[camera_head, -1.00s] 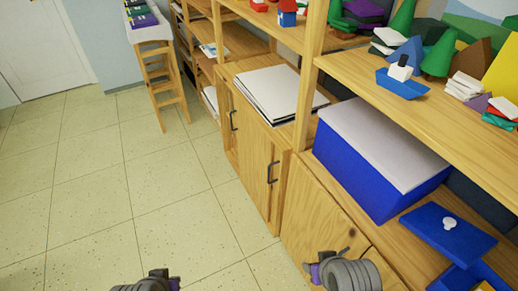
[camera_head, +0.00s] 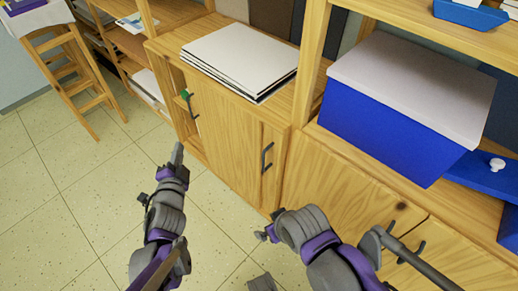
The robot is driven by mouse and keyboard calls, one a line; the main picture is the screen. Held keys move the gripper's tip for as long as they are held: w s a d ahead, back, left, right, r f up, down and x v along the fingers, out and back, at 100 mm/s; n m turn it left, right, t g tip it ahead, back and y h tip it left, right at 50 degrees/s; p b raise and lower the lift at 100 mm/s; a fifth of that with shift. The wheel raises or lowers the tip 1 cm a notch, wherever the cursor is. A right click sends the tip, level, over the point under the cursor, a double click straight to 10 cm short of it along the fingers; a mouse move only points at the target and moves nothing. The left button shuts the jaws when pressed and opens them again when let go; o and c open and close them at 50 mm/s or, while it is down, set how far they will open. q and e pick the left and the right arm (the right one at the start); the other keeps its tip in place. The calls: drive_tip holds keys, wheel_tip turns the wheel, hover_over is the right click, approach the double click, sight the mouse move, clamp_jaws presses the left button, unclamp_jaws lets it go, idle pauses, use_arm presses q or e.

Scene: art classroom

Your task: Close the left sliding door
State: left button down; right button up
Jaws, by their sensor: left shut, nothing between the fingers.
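The wooden cabinet has a left sliding door (camera_head: 222,128) with a dark bar handle (camera_head: 191,105) near its left edge. A gap shows left of this door, between it and the cabinet's left side, so it stands partly open. The right door (camera_head: 272,170) has a similar handle (camera_head: 267,158). My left gripper (camera_head: 178,153) is shut and empty, pointing up in front of the cabinet's lower left, below the left handle and apart from it in the picture. My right gripper (camera_head: 266,236) is low before the cabinet; its fingers are not clear.
White boards (camera_head: 240,58) lie on the cabinet top. A blue box with a pale lid (camera_head: 415,78) sits on the shelf to the right, above another wooden cabinet (camera_head: 335,190). A wooden stool (camera_head: 68,70) stands at the left. The tiled floor (camera_head: 60,190) is clear.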

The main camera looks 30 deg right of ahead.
use_arm(q)
drive_tip(key=d+f+m+g+h+b, duration=0.25)
drive_tip(key=d+f+m+h, duration=0.4)
drive_tip(key=d, duration=0.45)
drive_tip(key=m+g+h+b, duration=0.2)
drive_tip(key=m+g+h, duration=0.1)
drive_tip(key=m, duration=0.3)
approach(265, 134)
drive_tip(key=shift+n+t+y, duration=0.25)
drive_tip(key=x, duration=0.6)
drive_tip(key=shift+s+d+r, duration=0.15)
drive_tip(key=shift+s+d, duration=0.1)
drive_tip(key=shift+d, duration=0.1)
use_arm(e)
wheel_tip(265, 134, down, 7)
drive_tip(key=shift+w, duration=0.35)
use_arm(q)
drive_tip(key=shift+w+a, duration=0.1)
use_arm(e)
drive_tip(key=shift+f, duration=0.1)
